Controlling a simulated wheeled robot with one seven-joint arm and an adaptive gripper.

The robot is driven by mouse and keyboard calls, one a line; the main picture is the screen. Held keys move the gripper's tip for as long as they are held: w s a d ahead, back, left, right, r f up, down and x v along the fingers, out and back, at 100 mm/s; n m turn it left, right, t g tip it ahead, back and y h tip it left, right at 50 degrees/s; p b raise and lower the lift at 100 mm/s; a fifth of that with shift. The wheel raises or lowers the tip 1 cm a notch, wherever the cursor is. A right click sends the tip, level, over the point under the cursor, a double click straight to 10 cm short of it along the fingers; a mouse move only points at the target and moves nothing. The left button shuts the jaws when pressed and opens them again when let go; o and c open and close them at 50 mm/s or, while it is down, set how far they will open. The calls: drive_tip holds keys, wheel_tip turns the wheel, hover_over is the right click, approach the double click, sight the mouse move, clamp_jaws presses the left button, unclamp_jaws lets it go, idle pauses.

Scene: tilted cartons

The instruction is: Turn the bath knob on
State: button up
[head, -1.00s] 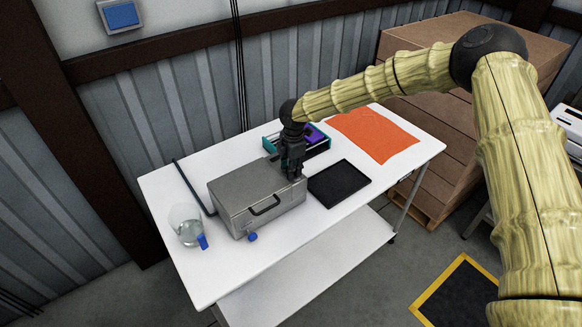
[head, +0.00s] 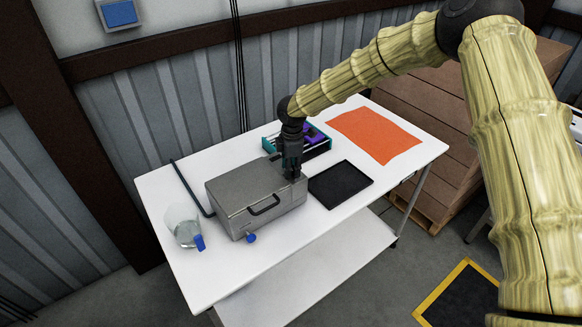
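The bath looks to be the grey metal box (head: 235,192) with a lid and a dark front handle, on the white table. A small blue knob-like part (head: 251,238) shows low at its front; I cannot tell whether this is the bath knob. My gripper (head: 291,174) points down at the box's right end, by its back right top corner. It overlaps the box there, and I cannot tell whether it touches. Its fingers look close together, but they are small and dark, so their opening is unclear. The box's right side is partly hidden behind it.
A clear vessel (head: 183,226) with a blue part stands left of the box. A black tray (head: 340,184) lies to the right. A teal and purple rack (head: 318,143) is behind my gripper. An orange sheet (head: 374,134) covers the table's back right.

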drive_tip(key=o, duration=0.4)
drive_tip(key=shift+o, duration=0.2)
drive_tip(key=shift+r, duration=0.15)
drive_tip(key=shift+s+d+r, duration=0.1)
drive_tip(key=shift+s+r, duration=0.05)
drive_tip(key=shift+r, duration=1.8)
drive_tip(key=shift+s+r, duration=0.15)
drive_tip(key=shift+r, duration=1.8)
